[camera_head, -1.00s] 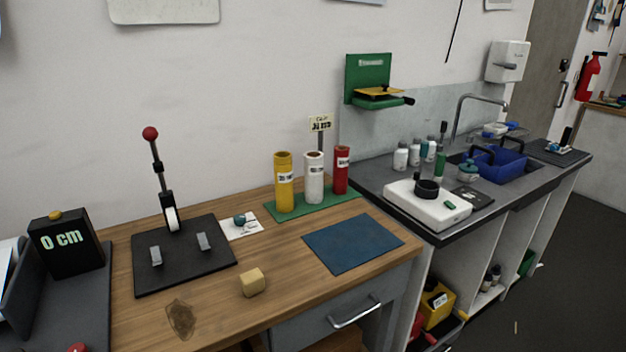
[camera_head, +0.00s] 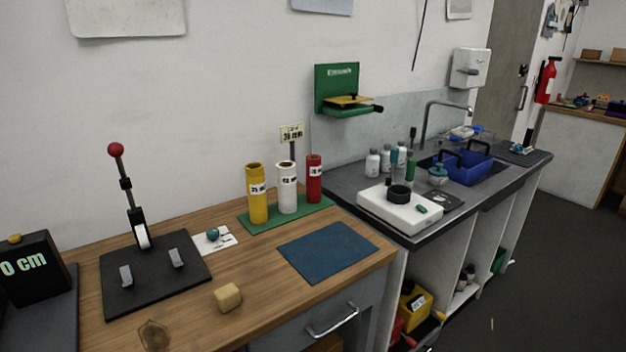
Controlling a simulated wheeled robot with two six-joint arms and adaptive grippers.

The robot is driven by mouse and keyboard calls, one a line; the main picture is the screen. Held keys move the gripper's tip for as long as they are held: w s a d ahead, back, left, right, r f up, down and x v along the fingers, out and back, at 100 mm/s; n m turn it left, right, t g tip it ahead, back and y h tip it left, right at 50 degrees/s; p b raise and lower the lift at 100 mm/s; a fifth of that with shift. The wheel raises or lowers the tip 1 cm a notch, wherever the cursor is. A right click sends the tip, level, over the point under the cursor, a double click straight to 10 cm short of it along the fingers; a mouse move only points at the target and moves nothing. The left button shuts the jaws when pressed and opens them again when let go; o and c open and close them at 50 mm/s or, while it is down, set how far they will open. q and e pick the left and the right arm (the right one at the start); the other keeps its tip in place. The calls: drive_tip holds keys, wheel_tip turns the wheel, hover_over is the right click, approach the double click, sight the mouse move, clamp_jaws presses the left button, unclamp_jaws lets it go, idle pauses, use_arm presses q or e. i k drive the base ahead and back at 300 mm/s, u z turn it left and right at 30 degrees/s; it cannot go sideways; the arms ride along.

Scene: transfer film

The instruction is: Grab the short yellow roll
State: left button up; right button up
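A yellow roll (camera_head: 257,194) stands upright on a green mat (camera_head: 262,226) at the back of the wooden table. It is the leftmost of three rolls and has a pale label. A white roll (camera_head: 287,188) and a red roll (camera_head: 314,179) stand to its right. The three look close in height, and the red one looks a little shorter. A small sign on a post stands behind them. Neither of my grippers shows in the head view.
A lever press (camera_head: 155,275) stands at the left, beside a black display box (camera_head: 28,268). A yellowish block (camera_head: 228,297) and a blue mat (camera_head: 328,250) lie in front of the rolls. A counter with a white scale (camera_head: 400,212) and blue basket (camera_head: 463,164) is to the right.

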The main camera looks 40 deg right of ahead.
sight(256, 178)
drive_tip(key=z, duration=2.7)
drive_tip(key=i, duration=2)
drive_tip(key=u, duration=1.35)
